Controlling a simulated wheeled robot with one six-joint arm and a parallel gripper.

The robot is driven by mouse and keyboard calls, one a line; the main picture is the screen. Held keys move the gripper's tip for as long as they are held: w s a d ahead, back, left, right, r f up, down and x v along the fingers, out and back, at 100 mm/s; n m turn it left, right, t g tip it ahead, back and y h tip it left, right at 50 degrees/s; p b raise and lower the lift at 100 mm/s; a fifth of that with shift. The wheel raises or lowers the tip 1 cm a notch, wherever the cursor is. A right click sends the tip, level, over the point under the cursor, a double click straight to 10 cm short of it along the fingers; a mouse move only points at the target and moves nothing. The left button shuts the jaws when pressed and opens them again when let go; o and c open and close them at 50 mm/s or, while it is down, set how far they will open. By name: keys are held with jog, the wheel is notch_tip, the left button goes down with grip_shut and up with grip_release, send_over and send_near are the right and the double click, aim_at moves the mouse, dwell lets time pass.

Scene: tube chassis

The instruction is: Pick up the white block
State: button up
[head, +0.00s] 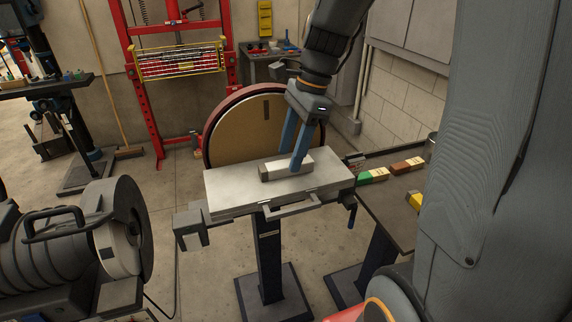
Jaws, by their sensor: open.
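The white block (275,171) lies flat on the light grey metal top (228,193) of a pedestal stand, near the middle of the top. Its left end is darker and faces the camera. My gripper (291,161) points down over the block with its two blue fingers apart. The farther finger's tip is hidden behind the block. I cannot tell whether either finger touches it.
A large round disc (232,128) with a dark rim stands just behind the metal top. A dark bench (395,205) with several coloured blocks (380,173) is to the right. A big grey machine (70,245) stands at the left. The rest of the metal top is clear.

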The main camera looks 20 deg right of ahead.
jog(key=shift+x, duration=1.2)
grip_shut()
jog(key=shift+r, duration=0.1)
